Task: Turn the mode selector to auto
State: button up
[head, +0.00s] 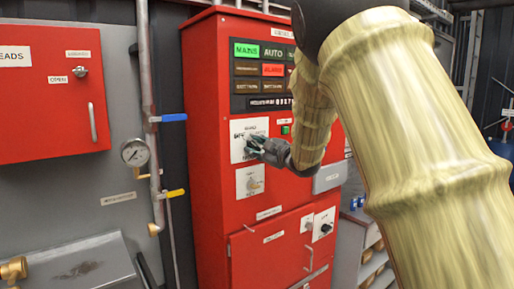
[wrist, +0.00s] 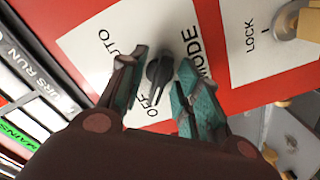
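The mode selector is a small black knob (wrist: 160,73) on a white plate (wrist: 100,38) marked AUTO, OFF and MODE. In the wrist view the knob's long axis lies towards the OFF mark; which end is the pointer is hard to tell. My gripper (wrist: 163,78) is open, with one finger on each side of the knob and a visible gap beside it. In the head view my gripper (head: 256,145) is at the selector plate (head: 237,135) on the red cabinet and hides the knob.
The cabinet's display has a lit green MAINS lamp (head: 246,50), a dark AUTO lamp (head: 273,53) and a lit red lamp (head: 272,70). A key lock (wrist: 298,22) sits on the LOCK plate (wrist: 255,45) beside the selector. A grey box (head: 330,177) is at the cabinet's right.

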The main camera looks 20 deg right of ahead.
jog(key=shift+c, duration=0.2)
grip_shut()
jog(key=m+p, duration=0.2)
jog(key=m, duration=0.1)
jog(key=shift+r+m+p, duration=0.15)
jog(key=shift+m+p, duration=0.15)
jog(key=shift+m, duration=0.1)
jog(key=m+p, duration=0.2)
jog(key=m, duration=0.3)
jog(key=shift+p, duration=0.4)
jog(key=m+p, duration=0.1)
jog(key=m, duration=0.4)
jog(key=shift+m, duration=0.4)
jog(key=m, duration=0.5)
